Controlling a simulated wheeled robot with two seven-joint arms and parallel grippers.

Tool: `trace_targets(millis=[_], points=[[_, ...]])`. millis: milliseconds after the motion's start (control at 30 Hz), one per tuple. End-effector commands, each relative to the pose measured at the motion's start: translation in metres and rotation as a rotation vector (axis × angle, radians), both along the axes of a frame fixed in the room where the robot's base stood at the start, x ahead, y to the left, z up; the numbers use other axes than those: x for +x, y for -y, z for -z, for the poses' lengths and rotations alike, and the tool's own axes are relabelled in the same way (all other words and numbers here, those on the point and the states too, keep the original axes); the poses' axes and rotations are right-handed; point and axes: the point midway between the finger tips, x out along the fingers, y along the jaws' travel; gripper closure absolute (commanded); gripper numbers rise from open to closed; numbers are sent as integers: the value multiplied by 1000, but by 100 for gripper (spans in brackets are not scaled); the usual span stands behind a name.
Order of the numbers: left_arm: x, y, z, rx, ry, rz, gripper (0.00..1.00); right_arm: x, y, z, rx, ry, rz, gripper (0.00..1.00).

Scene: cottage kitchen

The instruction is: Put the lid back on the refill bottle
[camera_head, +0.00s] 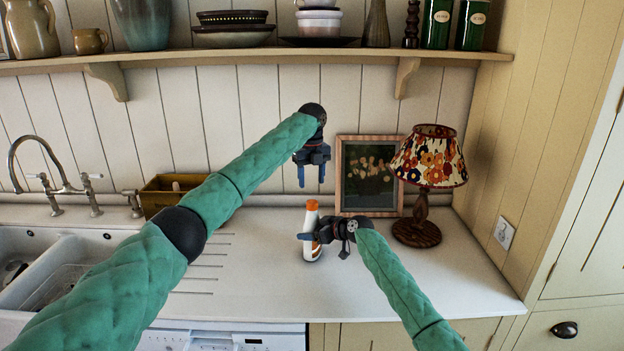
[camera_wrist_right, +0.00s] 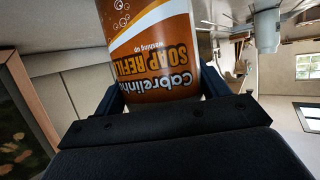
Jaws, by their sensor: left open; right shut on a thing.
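The refill bottle (camera_head: 313,252) is white and orange and appears to stand upright on the white worktop. My right gripper (camera_head: 309,237) is shut around its body from the right. In the right wrist view the bottle's orange label (camera_wrist_right: 157,62), reading "soap refill", shows upside down between the fingers. My left gripper (camera_head: 312,184) is open and empty, pointing down above the bottle, with a gap between its fingertips and the bottle's top. I see no separate lid.
A framed picture (camera_head: 369,175) leans against the back wall behind the bottle. A lamp with a flowered shade (camera_head: 431,158) stands to its right. A wooden box (camera_head: 165,192) and a sink (camera_head: 75,255) are at the left. A laden shelf (camera_head: 265,56) runs above. The front worktop is clear.

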Motion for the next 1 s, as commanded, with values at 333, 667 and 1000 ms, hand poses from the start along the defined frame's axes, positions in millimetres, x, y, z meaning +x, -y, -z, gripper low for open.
trace_targets(millis=[333,667,1000], points=[[-1,0,0,-5,-8,-491,48,0,0,-1,1,1,0,90],[-3,1,0,-7,-16,-958,48,0,0,-1,1,1,0,90],[-4,1,0,-4,-21,-1440,48,0,0,-1,1,1,0,90]])
